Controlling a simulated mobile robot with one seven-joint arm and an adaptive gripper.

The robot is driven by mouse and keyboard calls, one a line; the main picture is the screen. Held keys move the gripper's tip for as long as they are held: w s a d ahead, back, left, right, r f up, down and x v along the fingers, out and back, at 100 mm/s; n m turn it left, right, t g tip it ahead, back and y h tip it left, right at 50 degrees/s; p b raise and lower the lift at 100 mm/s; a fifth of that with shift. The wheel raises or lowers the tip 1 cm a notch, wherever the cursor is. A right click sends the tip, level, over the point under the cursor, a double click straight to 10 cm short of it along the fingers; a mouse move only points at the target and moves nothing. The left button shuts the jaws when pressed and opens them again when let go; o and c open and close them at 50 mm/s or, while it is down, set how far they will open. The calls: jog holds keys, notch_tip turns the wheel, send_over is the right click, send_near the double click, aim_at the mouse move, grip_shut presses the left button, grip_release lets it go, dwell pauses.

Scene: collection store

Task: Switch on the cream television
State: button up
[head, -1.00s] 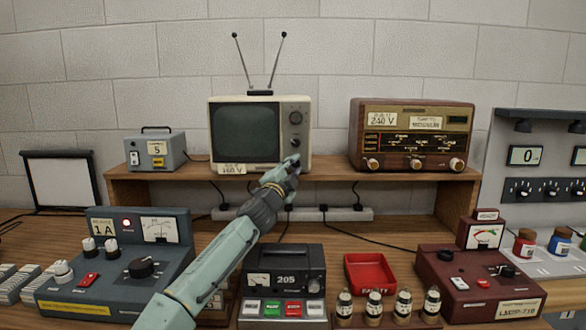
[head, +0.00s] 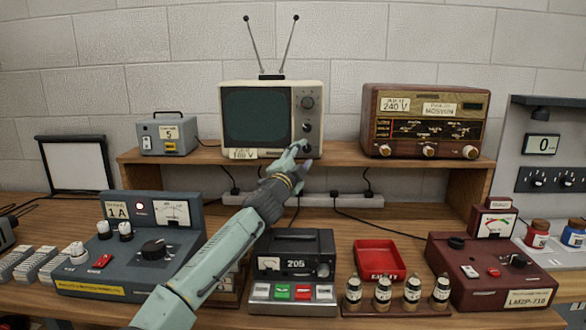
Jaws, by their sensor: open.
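The cream television (head: 231,90) stands on the raised wooden shelf, with two antenna rods on top. Its screen (head: 257,117) is dark. Its right-hand panel carries two round dark knobs, an upper knob (head: 307,102) and a lower knob (head: 307,127). A paper label (head: 243,153) sits at its lower left edge. My gripper (head: 304,150) is at the lower right of the television's front, just below the lower knob, with nothing seen between its fingers. It hides part of the panel's bottom. Whether it touches the television I cannot tell.
A brown radio (head: 425,120) stands right of the television and a grey box (head: 168,134) left, both on the shelf (head: 450,166). A power strip (head: 350,201) lies under it.

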jog(key=v, duration=0.9)
jog(key=shift+s, duration=0.2)
